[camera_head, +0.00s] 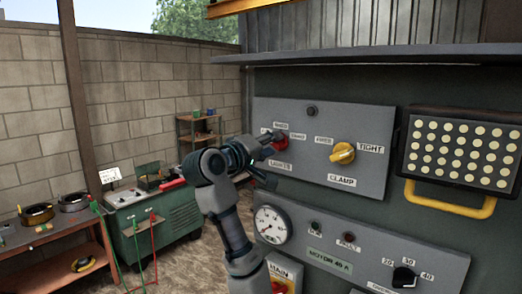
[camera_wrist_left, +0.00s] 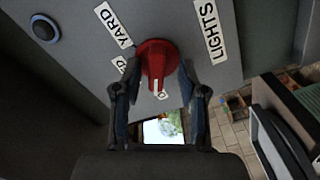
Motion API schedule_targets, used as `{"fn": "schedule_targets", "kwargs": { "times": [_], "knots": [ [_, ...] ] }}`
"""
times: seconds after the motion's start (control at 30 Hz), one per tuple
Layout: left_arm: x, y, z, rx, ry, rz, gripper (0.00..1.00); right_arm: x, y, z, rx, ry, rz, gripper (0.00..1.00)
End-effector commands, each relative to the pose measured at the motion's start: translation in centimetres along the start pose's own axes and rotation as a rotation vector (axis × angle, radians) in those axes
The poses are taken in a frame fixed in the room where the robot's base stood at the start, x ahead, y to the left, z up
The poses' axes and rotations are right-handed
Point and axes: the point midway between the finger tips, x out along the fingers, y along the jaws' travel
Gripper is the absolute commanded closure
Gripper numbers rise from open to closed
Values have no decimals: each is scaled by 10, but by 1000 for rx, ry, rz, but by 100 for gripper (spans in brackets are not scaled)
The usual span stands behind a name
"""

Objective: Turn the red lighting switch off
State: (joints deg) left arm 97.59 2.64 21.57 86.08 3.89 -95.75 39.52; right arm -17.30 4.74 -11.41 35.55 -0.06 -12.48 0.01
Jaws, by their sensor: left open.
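The red lighting switch (camera_head: 281,142) is a round rotary knob on the grey control panel (camera_head: 300,180), above the LIGHTS label. In the left wrist view the red switch (camera_wrist_left: 156,56) shows a raised grip with a white line pointing down in the picture, towards a small label partly hidden. My left gripper (camera_head: 268,158) is at the panel, partly in front of the switch. In the left wrist view my left gripper (camera_wrist_left: 159,76) is open, with one fingertip on each side of the knob. Whether the fingers touch it I cannot tell. My right gripper is not in view.
A yellow CLAMP knob (camera_head: 342,153) sits to the right on the same panel. Below are a round gauge (camera_head: 270,224), a black dial (camera_head: 404,277) and a red MAIN switch (camera_head: 279,287). A lamp panel with a yellow handle (camera_head: 445,199) juts out at right.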

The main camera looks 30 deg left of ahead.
Motion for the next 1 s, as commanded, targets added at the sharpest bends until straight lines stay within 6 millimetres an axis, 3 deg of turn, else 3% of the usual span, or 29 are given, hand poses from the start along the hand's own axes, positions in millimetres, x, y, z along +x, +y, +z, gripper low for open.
{"fn": "schedule_targets", "kwargs": {
  "times": [0.3, 0.5, 0.67, 1.0],
  "knots": [
    [-66, -1, -1, -1, 4, 1, 58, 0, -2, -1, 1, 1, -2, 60],
    [-98, -2, -1, -1, 1, -1, 58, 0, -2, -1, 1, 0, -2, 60],
    [-108, -3, 0, -1, -1, -3, 58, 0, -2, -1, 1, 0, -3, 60],
    [-109, -3, 0, -2, -1, -3, 58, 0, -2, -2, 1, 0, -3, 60]
  ]
}}
